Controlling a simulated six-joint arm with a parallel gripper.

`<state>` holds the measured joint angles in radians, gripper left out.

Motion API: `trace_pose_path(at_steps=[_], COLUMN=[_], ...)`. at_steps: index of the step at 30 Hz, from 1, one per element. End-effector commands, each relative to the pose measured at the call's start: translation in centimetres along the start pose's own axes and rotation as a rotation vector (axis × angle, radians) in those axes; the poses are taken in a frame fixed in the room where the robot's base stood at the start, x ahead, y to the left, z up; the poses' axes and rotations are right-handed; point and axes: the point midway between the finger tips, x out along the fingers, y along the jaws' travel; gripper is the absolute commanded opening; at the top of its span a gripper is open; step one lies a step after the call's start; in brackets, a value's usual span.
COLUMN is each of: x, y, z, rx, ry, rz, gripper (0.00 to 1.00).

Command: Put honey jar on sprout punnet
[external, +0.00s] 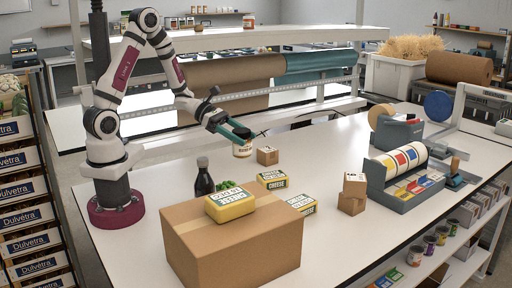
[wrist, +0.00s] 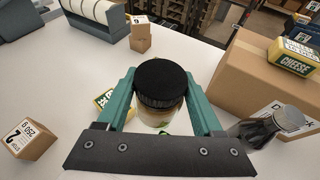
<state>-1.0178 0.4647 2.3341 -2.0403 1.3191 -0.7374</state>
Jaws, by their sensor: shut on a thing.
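My gripper (external: 240,136) is shut on a small jar (external: 242,149) with a pale label and dark lid. In the wrist view, its black lid (wrist: 160,82) sits between the green fingers (wrist: 160,100). The jar looks upright and raised over the table; the label is too small to read for certain. Green leaves, seemingly the sprout punnet (external: 222,184), show behind the large carton in the external view, nearer the camera than my gripper. The carton, a dark bottle and a cheese pack hide most of it. I cannot clearly make it out in the wrist view.
The large carton (external: 235,245) bears a cheese pack (external: 230,205). The dark bottle (external: 203,178) stands behind it. More cheese packs (external: 271,179) lie beside it. Small boxes (external: 267,155) (external: 352,193) and a grey colour-striped dispenser (external: 405,175) stand to the right. The table's middle is clear.

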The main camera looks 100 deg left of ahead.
Motion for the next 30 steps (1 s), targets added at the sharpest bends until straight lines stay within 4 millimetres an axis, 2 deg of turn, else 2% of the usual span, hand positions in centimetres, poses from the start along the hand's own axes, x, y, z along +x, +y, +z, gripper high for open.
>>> trace_pose_path(at_steps=[1,3,5,9,18,21,29,30], x=[-1.5,-2.8,-3.3,-2.4,-0.1,0.2,0.2,0.3], y=[-0.8,-2.0,-2.6,-3.1,-3.0,-3.0,-3.0,-3.0], z=[-0.2,-0.4,-0.8,-3.8,-9.2,-9.9,-10.0,-10.0], rx=[0.0,0.003,0.003,-0.003,0.001,0.004,0.005,0.005], ry=[-0.001,-0.001,-0.001,0.0,0.0,0.0,0.0,0.001], rz=[0.002,-0.005,-0.01,-0.016,-0.014,-0.013,-0.013,-0.012], gripper=[0.0,0.0,0.0,0.0,0.0,0.0,0.0,0.72])
